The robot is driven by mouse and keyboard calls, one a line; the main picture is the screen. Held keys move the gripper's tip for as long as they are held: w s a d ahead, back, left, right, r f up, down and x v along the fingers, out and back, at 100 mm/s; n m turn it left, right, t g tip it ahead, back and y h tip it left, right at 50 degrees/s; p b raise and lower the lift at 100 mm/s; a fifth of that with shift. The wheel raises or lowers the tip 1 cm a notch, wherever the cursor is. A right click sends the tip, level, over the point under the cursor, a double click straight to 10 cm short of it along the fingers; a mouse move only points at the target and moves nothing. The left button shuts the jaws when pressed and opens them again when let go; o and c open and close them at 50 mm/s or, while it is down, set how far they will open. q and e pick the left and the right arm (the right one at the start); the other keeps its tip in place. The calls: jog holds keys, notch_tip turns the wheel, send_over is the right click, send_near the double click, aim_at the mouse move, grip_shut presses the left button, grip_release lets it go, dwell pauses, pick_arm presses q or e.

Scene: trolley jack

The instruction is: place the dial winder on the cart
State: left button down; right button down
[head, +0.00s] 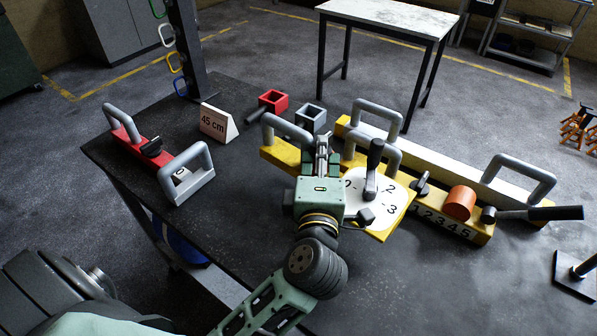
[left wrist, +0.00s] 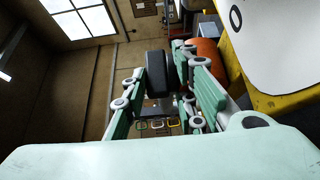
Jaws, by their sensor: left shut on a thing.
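The dial winder, a yellow plate with a white numbered dial (head: 376,206), a dark crank knob and a grey loop handle, is at the middle of the dark table; its white face also shows at the upper right of the left wrist view (left wrist: 280,40). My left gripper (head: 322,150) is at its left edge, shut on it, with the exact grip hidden. In the left wrist view, a dark rounded part (left wrist: 157,75) shows between the fingers. I cannot tell whether the plate touches what lies under it. No cart is clearly identifiable. My right gripper is not seen.
A yellow numbered bar (head: 468,229) with an orange cylinder (head: 460,203) lies behind and right of the dial. A red bar (head: 136,147), a "45 cm" sign (head: 217,123) and a red box (head: 273,101) are at the left. A white-topped table (head: 395,16) stands beyond open floor.

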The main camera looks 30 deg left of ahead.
aim_at(299, 171)
pick_arm(q)
jog(key=a+f, duration=0.1)
jog(key=f, duration=0.1)
jog(key=a+f+b, duration=0.1)
jog(key=a+f, duration=0.3)
jog(key=shift+w+f, duration=0.2)
jog(key=shift+f, duration=0.15)
jog(key=shift+f, duration=0.1)
jog(key=c, duration=1.4)
grip_release()
jog(key=shift+f, duration=0.15)
